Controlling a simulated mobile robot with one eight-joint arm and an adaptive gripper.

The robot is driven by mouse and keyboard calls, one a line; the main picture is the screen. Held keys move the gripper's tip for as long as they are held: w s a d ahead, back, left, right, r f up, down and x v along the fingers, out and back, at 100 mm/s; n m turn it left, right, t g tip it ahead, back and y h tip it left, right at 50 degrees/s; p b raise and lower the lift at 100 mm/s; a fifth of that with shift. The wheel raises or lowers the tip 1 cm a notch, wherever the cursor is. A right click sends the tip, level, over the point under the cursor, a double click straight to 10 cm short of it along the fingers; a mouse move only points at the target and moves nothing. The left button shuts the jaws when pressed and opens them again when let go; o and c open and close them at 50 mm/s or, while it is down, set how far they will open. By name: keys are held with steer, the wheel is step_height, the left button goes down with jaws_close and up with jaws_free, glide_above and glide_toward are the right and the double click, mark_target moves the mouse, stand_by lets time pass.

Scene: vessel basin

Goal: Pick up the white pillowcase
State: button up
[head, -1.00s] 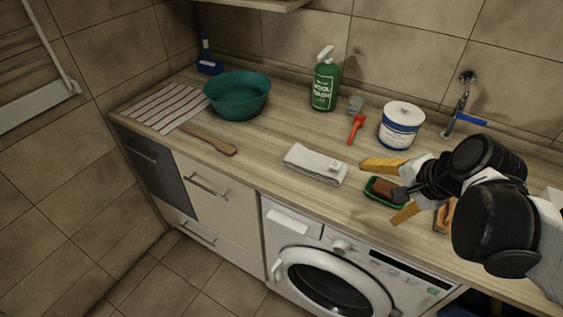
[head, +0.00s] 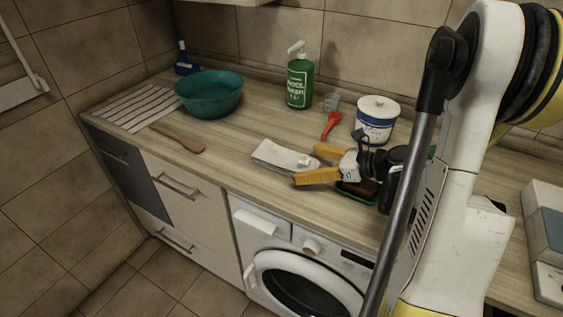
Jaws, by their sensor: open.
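The white pillowcase (head: 276,154) lies folded flat on the wooden countertop (head: 225,155), above the washing machine. A small pale piece shows on top of its right part. My gripper (head: 308,163) has orange-yellow fingers, spread apart and empty. It points left, with the fingers at the right end of the pillowcase. One finger is toward the wall and the other toward the front edge. The fingers cover part of the cloth's right end in this view. I cannot tell whether they touch it or hover above it.
A green dish with a brown block (head: 358,190) sits under my gripper. Behind are a red-handled tool (head: 331,124), a white-blue tub (head: 376,120) and a green bottle (head: 299,82). A teal basin (head: 210,95), wooden paddle (head: 178,138) and striped cloth (head: 137,108) lie left.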

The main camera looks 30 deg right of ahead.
mark_target(291, 159)
steer(key=x, duration=0.2)
steer(key=b+x, duration=0.1)
steer(key=x, duration=0.1)
steer(key=b+x, duration=0.1)
steer(key=x, duration=0.1)
steer(key=shift+w+d+r, duration=0.2)
steer(key=shift+w+r, duration=0.1)
steer(key=shift+r, duration=0.05)
steer(key=c, duration=1.5)
steer(key=shift+o, duration=0.2)
steer(key=shift+r, duration=0.15)
